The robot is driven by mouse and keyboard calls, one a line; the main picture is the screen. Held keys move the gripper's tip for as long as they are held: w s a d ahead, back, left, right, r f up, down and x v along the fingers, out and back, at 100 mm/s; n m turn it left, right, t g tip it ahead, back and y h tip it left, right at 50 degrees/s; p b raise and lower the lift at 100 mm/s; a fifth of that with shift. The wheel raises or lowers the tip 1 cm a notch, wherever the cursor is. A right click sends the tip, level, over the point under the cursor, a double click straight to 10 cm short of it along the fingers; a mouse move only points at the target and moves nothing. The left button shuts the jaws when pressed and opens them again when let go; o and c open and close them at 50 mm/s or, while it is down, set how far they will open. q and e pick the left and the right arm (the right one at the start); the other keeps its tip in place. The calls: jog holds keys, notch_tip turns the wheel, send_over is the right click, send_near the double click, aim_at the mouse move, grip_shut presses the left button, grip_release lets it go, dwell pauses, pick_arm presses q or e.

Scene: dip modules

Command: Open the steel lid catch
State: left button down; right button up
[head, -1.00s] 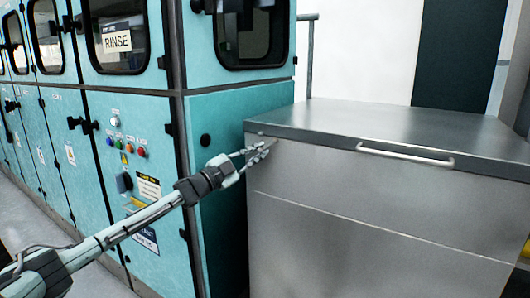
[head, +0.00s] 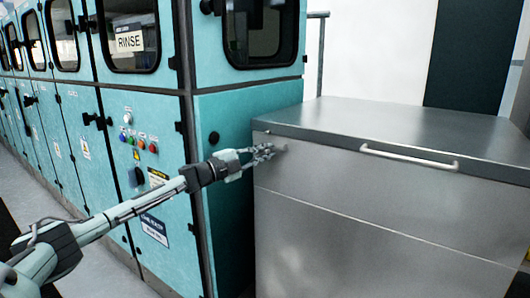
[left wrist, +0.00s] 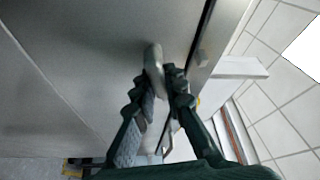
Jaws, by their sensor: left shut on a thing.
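The steel lid catch (left wrist: 153,60) is a pale rounded metal piece on the cabinet front, just below the lid edge. In the head view it is a small blurred spot near the front's upper left corner. My left gripper (head: 268,152) reaches it from the left. In the left wrist view the gripper (left wrist: 158,80) has its two dark fingers on either side of the catch, shut on it. The steel lid (head: 400,125) lies flat on the cabinet. My right gripper is not in view.
The steel cabinet (head: 350,210) has a long bar handle (head: 408,156) along the lid's front edge. A grey post (head: 321,55) rises behind the cabinet.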

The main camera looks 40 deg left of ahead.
pick_arm(q)
jog(key=c, duration=1.6)
grip_release()
jog(key=shift+o, duration=0.2)
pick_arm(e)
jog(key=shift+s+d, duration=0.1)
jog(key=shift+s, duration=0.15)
